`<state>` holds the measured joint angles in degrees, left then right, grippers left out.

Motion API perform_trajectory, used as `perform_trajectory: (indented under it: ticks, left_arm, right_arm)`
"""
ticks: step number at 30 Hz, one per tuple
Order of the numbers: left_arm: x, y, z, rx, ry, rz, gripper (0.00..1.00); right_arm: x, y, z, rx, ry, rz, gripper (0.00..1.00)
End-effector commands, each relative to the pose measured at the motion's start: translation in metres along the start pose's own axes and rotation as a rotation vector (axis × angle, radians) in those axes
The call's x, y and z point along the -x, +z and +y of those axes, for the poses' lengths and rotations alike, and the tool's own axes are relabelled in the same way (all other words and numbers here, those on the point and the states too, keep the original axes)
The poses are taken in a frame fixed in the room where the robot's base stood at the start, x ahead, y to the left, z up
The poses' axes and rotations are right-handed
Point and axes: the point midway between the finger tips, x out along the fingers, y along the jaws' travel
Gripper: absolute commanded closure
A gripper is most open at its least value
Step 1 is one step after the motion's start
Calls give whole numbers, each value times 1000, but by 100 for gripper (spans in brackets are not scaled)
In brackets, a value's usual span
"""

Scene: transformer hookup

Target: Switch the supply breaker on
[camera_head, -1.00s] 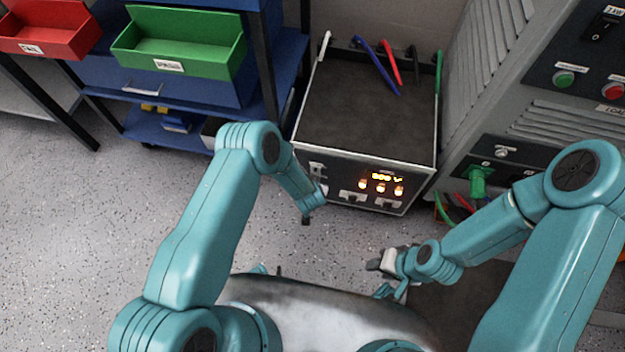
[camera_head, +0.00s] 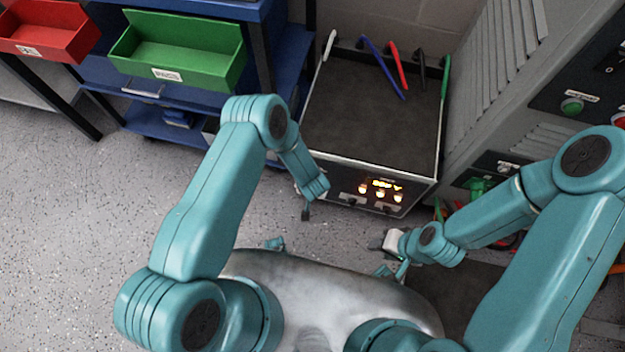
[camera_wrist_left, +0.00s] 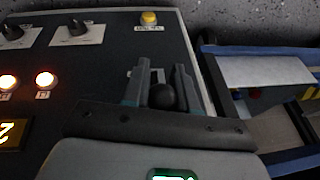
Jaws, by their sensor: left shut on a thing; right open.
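The supply unit (camera_head: 372,125) is a dark-topped box with a lit front panel (camera_head: 405,197) in the head view. My left arm's wrist covers the panel's left end, so the breaker is hidden there. Whether the breaker is on or off cannot be told. My right gripper (camera_head: 382,241) is open and empty, in front of the unit and apart from it.
The left wrist view shows a yellow button (camera_wrist_left: 149,18), dark rotary knobs (camera_wrist_left: 77,30) and lit lamps (camera_wrist_left: 45,79) on the panel. A grey cabinet (camera_head: 490,85) stands right, and a blue shelf with a green bin (camera_head: 180,55) left.

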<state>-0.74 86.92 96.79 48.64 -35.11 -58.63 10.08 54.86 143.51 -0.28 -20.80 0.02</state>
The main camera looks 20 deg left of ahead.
Motion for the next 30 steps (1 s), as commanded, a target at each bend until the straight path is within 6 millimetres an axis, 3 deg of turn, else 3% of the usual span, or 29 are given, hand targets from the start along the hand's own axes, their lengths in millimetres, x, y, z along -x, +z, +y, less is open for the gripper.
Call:
perform_trajectory:
  ticks: [16, 17, 18, 19, 30]
  left_arm:
    - [1, 3, 0, 0, 0, -5, 100]
    - [1, 3, 0, 0, 0, -5, 70]
    - [1, 3, 0, 0, 1, -5, 57]
    - [1, 3, 0, 0, 1, -5, 52]
    - [8, 0, 0, -1, 1, -6, 52]
  right_arm:
    - [1, 0, 0, 0, 0, 0, 57]
    - [1, 0, 0, 0, 0, 0, 57]
    - [1, 0, 0, 0, 0, 0, 57]
    - [1, 0, 0, 0, 0, 0, 57]
    - [4, 0, -1, 0, 0, 0, 57]
